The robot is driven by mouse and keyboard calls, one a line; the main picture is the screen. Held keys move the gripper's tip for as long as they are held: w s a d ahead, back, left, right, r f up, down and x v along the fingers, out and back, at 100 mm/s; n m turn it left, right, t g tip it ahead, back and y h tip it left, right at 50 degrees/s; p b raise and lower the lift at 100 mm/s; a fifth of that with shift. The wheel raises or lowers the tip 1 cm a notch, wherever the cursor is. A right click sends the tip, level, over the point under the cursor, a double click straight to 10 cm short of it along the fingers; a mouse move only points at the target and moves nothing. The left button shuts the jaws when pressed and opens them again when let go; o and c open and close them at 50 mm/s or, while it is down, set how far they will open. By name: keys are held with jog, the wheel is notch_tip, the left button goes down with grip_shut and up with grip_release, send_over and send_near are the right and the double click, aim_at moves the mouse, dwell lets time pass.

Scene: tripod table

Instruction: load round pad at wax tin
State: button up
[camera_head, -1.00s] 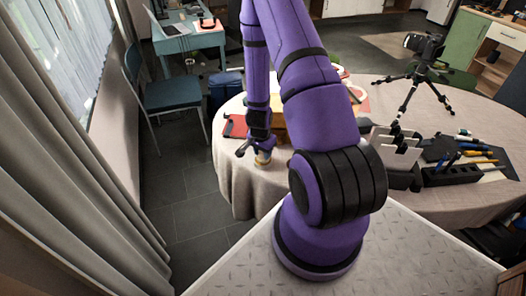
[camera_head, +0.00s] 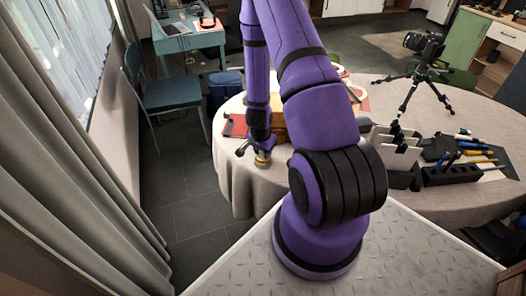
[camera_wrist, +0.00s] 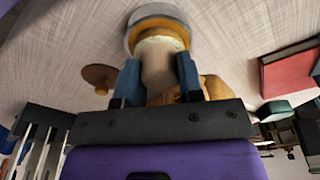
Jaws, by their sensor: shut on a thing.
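My gripper (camera_wrist: 159,72) is shut on the round pad, a pale cylinder with a fuzzy cream end (camera_wrist: 158,44), in the wrist view. The fuzzy end points at the wax tin (camera_wrist: 140,16), a round tin with a metallic rim and amber contents. The pad overlaps the tin's opening; I cannot tell how firmly it touches the wax. In the head view my gripper (camera_head: 260,151) is low at the table's left edge, right above the tin (camera_head: 262,162). The pad is hardly visible there.
A brown disc (camera_wrist: 99,74) lies beside the tin. An amber-brown object (camera_wrist: 216,88) and a red box (camera_wrist: 287,72) are close on the other side. On the table (camera_head: 240,190), a black pen holder (camera_head: 452,175) and a camera tripod (camera_head: 415,85) stand farther right.

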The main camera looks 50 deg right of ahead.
jog(key=shift+r, duration=3.45)
